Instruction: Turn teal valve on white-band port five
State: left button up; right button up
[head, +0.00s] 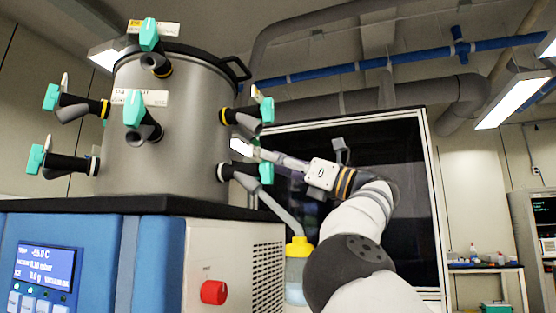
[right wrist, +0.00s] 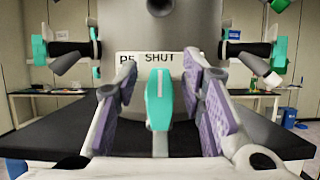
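The grey steel drum (head: 185,120) carries several black ports with teal valves. The lower right port with teal valve (head: 266,173) shows a white band, as does the lower left one with teal valve (head: 35,158). My right gripper (head: 247,149) reaches the drum's right side, between the upper and lower right valves in the picture. In the right wrist view, a teal valve handle (right wrist: 159,96) stands upright between the purple-padded fingers of my open right gripper (right wrist: 160,110), with gaps on both sides. Its port is mostly hidden. My left gripper is not in view.
A white label (right wrist: 160,60) reading "SHUT" is behind the handle. Neighbouring valves (right wrist: 279,52) (right wrist: 40,49) flank the gripper. Below are the black top (right wrist: 60,130), a yellow-capped bottle (head: 297,270) and a red knob (head: 214,292).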

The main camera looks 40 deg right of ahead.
grip_shut()
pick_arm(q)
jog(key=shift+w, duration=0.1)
